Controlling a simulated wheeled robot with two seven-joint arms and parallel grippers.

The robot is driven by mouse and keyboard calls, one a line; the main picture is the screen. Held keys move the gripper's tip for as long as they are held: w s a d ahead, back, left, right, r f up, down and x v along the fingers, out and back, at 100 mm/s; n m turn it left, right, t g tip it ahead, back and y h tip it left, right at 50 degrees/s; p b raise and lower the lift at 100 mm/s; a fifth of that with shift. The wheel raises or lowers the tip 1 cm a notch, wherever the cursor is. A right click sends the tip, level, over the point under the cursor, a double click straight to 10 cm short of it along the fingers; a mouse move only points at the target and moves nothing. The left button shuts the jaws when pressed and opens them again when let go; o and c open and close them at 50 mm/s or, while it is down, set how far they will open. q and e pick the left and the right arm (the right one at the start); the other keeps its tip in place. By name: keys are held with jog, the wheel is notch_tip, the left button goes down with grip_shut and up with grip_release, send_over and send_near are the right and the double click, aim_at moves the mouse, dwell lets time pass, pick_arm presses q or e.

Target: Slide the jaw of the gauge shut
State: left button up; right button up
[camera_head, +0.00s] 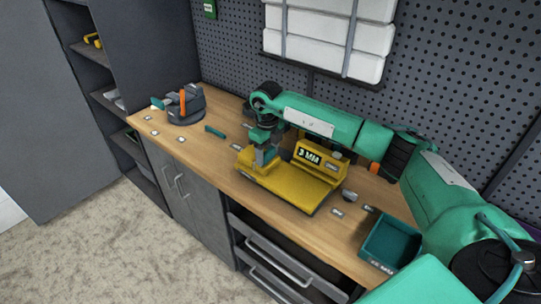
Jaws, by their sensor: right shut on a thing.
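The yellow gauge (302,186) lies on the wooden workbench, with a display block reading "3 MM" at its back. My right gripper (264,162) reaches down over the gauge's left end and is shut on a part there, which I take to be the jaw. The gripper's fingers hide most of that part, so I cannot tell how wide the gap in the gauge is. My right arm comes in from the right and passes behind and above the gauge. My left gripper is not in view.
A dark round holder (186,107) with an orange tool stands at the bench's far left. A teal bin (390,242) sits at the right front. Small metal parts lie about the bench (215,150). A pegboard wall (440,60) rises behind, and a shelf unit stands left.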

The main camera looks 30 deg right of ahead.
jog(key=shift+w+r, duration=0.1)
jog(key=o, duration=1.2)
jog(key=shift+a, duration=0.1)
jog(key=shift+o, duration=0.9)
jog(key=shift+w, duration=0.15)
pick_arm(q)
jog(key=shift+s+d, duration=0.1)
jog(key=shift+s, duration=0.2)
pick_arm(e)
jog(key=shift+r, duration=0.2)
pick_arm(q)
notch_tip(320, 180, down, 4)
jog(key=b, duration=0.3)
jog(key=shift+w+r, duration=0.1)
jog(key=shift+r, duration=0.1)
pick_arm(e)
notch_tip(320, 180, up, 13)
jog(key=shift+r, duration=0.15)
